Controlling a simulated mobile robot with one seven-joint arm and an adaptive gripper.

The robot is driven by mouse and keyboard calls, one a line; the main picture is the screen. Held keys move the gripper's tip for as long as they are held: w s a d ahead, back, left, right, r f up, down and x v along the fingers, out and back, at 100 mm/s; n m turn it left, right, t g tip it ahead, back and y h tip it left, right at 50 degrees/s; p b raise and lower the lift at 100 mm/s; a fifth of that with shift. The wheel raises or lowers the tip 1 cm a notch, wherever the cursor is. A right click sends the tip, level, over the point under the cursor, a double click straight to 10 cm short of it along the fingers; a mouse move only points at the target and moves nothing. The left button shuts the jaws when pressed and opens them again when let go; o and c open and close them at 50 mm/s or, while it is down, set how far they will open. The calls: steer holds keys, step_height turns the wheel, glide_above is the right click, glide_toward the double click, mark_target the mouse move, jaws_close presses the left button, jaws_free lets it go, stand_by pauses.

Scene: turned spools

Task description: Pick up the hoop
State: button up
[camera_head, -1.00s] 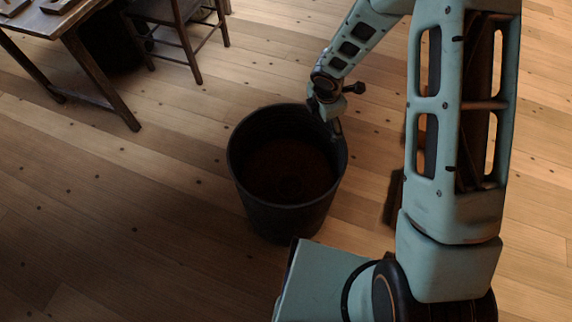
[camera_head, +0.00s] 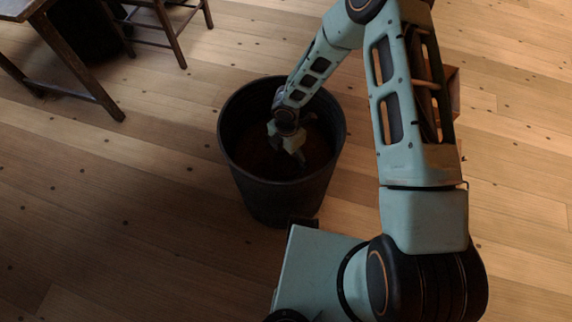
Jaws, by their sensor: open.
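A dark round bin (camera_head: 327,180) stands on the floor, open at the top, with a dark brown bottom. My gripper (camera_head: 287,152) is over the bin's opening and appears to reach down inside it, with its fingers open and pointing downward. I cannot make out the hoop clearly. The bin's inside is very dark, and my gripper and forearm cover part of it. I see nothing held between the fingers.
A wooden table (camera_head: 55,45) and a wooden chair (camera_head: 165,28) stand at the upper left. A brown box-like thing (camera_head: 454,92) is mostly hidden behind my arm. The plank floor (camera_head: 120,215) left of the bin is clear.

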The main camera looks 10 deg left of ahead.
mark_target(286, 167)
step_height(286, 167, down, 5)
steer(key=shift+w+a+r+b, duration=0.1)
steer(key=shift+b, duration=0.65)
steer(key=shift+c, duration=0.3)
steer(key=c, duration=0.9)
